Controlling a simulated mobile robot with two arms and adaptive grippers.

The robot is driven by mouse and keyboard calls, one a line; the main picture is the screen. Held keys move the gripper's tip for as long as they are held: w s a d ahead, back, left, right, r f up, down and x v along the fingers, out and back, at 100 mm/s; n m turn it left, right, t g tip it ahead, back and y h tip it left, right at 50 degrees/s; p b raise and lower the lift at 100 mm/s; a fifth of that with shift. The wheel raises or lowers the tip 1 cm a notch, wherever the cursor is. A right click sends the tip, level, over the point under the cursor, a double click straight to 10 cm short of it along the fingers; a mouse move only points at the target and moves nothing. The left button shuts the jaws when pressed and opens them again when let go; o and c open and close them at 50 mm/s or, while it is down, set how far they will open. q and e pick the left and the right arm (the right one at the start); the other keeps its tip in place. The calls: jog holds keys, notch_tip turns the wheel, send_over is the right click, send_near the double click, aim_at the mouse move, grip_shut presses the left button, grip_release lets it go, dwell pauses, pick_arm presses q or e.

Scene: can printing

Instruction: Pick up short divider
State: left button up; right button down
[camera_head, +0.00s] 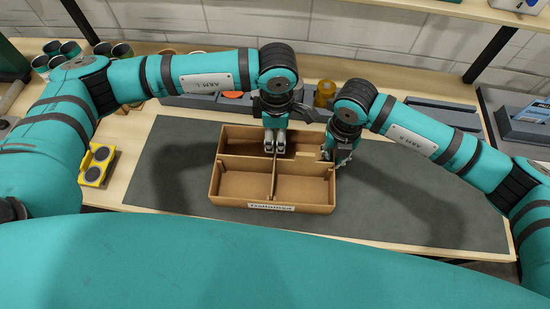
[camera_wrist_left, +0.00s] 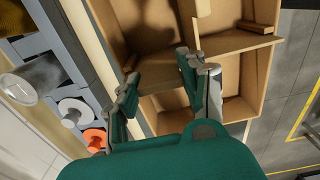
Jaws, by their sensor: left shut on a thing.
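An open brown cardboard box (camera_head: 230,190) stands on the dark mat, with crossed dividers inside. The short divider (camera_head: 274,178) runs front to back through its middle, and the long divider (camera_head: 300,166) crosses it. My left gripper (camera_head: 274,150) points down into the back part of the box, shut on the short divider. In the left wrist view its fingers (camera_wrist_left: 160,85) straddle a brown cardboard panel (camera_wrist_left: 162,68). My right gripper (camera_head: 338,158) is at the back right corner of the box, by its right wall; its fingers are too small to tell their state.
The grey mat (camera_head: 420,200) is clear on both sides of the box. A yellow holder with dark round pads (camera_head: 96,166) lies at the left. Several cups (camera_head: 60,52) stand back left. An amber jar (camera_head: 325,92) and grey trays (camera_head: 430,112) line the back.

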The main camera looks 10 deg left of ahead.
pick_arm(q)
notch_tip(320, 180, up, 18)
dwell(0.6)
pick_arm(e)
jog(key=c, duration=1.4)
grip_release()
notch_tip(320, 180, up, 12)
